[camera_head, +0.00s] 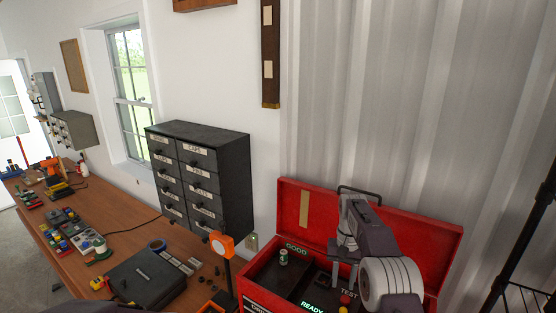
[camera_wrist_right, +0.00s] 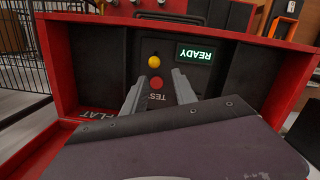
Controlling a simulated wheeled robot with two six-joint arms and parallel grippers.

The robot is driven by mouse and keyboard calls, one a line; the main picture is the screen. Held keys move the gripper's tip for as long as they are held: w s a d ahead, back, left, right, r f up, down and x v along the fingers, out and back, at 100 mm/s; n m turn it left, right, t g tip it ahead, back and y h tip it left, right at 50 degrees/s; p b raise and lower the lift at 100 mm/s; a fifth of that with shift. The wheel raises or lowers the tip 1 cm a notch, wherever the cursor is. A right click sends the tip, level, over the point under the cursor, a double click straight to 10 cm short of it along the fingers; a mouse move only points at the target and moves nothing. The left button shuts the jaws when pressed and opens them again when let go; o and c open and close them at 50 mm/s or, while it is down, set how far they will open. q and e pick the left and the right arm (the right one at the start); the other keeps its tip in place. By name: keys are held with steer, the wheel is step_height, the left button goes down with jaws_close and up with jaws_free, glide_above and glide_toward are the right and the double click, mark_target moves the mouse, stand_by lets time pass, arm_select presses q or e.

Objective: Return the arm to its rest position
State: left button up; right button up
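My right arm reaches in from the lower right of the head view, over a red case (camera_head: 452,247) with its lid raised. My right gripper (camera_head: 344,262) points down above the case's dark panel. In the right wrist view its two fingers (camera_wrist_right: 158,88) stand apart with nothing between them, over the panel's TEST area. A red button (camera_wrist_right: 157,83) shows between the fingers, and a yellow button (camera_wrist_right: 154,62) lies just beyond. I cannot tell whether a finger touches the panel. My left gripper is not in view.
A green cylinder (camera_head: 283,257) stands in the GOOD section. A lit READY display (camera_wrist_right: 197,55) is on the panel. A wooden workbench (camera_head: 125,237) with tools and a black drawer cabinet (camera_head: 240,175) lie left. A black wire rack (camera_head: 520,292) stands right.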

steer(key=s+a+f+n+t, duration=0.1)
steer(key=s+n+t, duration=0.1)
steer(key=s, duration=1)
steer(key=s+a+f+n+t, duration=0.1)
steer(key=s+a+t, duration=0.1)
steer(key=s, duration=1)
step_height(320, 180, down, 27)
steer(key=s+g+b, duration=0.1)
steer(key=b, duration=2.5)
steer(key=shift+s+a, duration=0.2)
steer(key=shift+s, duration=0.2)
